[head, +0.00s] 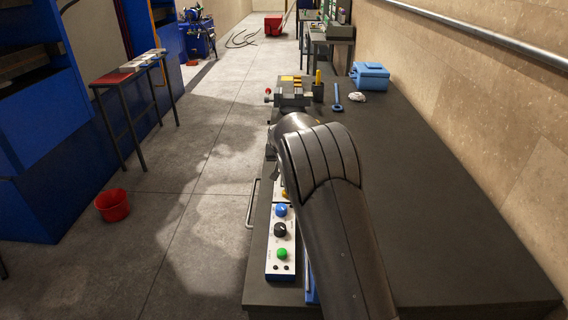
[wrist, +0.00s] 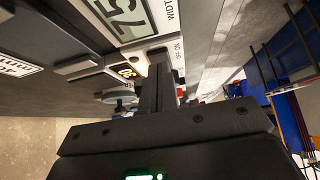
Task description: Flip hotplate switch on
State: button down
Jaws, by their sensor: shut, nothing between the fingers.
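My gripper (wrist: 160,65) is shut and empty in the wrist view. Its fingertips are close to a grey unit (wrist: 105,60) with a display (wrist: 120,18) reading 75, and a small pale lit spot (wrist: 141,66) shows beside them. I cannot tell whether the tips touch anything. No hotplate or hotplate switch can be made out for certain. In the head view my arm covers part of a white control panel (head: 270,261) with a blue knob (head: 281,210), a black knob (head: 280,230) and a green button (head: 282,253). The gripper fingers are hidden there.
The dark bench (head: 440,220) is largely clear right of my arm. A blue box (head: 370,76), a blue tool (head: 337,98) and a white crumpled item (head: 357,97) lie at its far end. A handle (head: 251,204) sticks out left; a red bucket (head: 113,205) stands on the floor.

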jog(key=shift+r, duration=0.35)
jog(key=shift+r, duration=0.1)
jog(key=shift+r, duration=0.3)
jog(key=s+f+v, duration=0.1)
jog(key=v, duration=1.1)
jog(key=shift+s, duration=0.3)
jog(key=shift+r, duration=0.2)
